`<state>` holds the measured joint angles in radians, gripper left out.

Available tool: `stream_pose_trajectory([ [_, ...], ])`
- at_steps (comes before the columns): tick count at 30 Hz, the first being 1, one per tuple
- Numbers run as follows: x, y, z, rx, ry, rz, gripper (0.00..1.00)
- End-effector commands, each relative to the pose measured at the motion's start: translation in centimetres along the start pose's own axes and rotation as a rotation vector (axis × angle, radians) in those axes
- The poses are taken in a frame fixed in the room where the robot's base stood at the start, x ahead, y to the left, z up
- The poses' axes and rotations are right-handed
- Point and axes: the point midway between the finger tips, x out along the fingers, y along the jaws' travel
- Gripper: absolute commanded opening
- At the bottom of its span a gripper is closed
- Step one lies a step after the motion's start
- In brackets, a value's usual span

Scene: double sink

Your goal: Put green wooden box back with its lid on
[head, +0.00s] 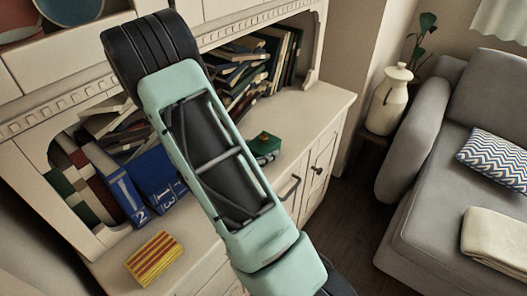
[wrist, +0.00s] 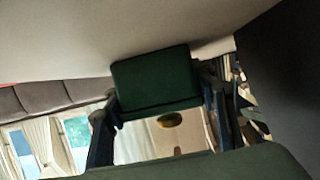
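The green wooden box (head: 264,143) is near the cabinet top's right end, partly behind my pale green arm. A small orange-gold knob shows on its top, so its lid seems on. The wrist view is turned nearly upside down. There the box (wrist: 155,80) is dark green, with the gold knob (wrist: 169,120) beyond its lower edge in the picture. My gripper (wrist: 158,95) has a finger against each side of the box. In the head view my arm hides most of the gripper. A dark green surface along the wrist view's bottom edge is unclear.
Books fill the cabinet's shelves, including blue numbered volumes (head: 157,180). A red-and-yellow striped box (head: 155,259) sits at the cabinet top's front left. A white vase (head: 388,101) and a grey sofa (head: 440,180) stand to the right. The cabinet top (head: 322,100) is clear right of the green box.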

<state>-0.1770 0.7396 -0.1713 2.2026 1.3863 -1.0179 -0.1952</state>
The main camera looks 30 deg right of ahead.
Motion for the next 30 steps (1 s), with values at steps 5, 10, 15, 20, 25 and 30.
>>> stream_pose_trajectory([
  [5, 0.0, 0.0, 0.0, 0.000, 0.000, 0.000, 0.27],
  [10, 0.0, 0.0, -0.1, 0.001, 0.001, 0.000, 0.19],
  [15, -0.1, 0.0, -0.2, 0.001, 0.001, 0.000, 0.19],
  [20, -0.5, 0.0, -1.2, 0.003, 0.002, 0.000, 0.19],
  [25, -1.4, -0.1, -3.2, 0.004, 0.002, -0.002, 0.19],
  [30, -3.3, 1.5, -4.7, 0.002, 0.001, -0.001, 0.19],
])
